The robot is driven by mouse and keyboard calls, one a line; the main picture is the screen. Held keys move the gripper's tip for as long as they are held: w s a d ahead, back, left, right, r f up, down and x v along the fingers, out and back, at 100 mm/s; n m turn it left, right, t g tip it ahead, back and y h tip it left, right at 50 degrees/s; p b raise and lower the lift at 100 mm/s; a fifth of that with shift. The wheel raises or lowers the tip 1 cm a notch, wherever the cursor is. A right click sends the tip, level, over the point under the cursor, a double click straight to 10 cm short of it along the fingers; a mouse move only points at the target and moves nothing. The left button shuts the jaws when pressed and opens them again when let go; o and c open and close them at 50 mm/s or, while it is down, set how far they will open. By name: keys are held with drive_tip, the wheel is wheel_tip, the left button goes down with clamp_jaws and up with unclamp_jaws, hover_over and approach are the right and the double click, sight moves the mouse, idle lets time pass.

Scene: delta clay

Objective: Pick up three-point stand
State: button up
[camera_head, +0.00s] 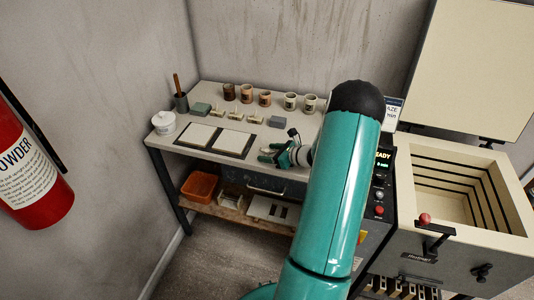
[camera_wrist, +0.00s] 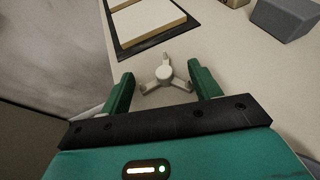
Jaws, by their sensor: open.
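The three-point stand (camera_wrist: 164,74) is small and off-white, with arms spreading from a round raised centre. It lies on the pale worktop in the wrist view. My gripper (camera_wrist: 160,72) is open, with one green finger on each side of the stand and visible gaps to both. The stand is not held. In the head view my gripper (camera_head: 268,153) is low over the front of the bench, right of the tiles; the stand cannot be made out clearly there.
On the bench (camera_head: 183,144), two pale tiles (camera_head: 232,141) lie on dark boards just beyond my gripper. A grey block (camera_head: 277,122), small beige pieces (camera_head: 236,116) and several cups (camera_head: 265,97) stand farther back. A kiln (camera_head: 450,190) is at the right.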

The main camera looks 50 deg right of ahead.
drive_tip(key=c, duration=1.2)
drive_tip(key=shift+f, duration=0.1)
clamp_jaws()
drive_tip(key=shift+s, duration=0.1)
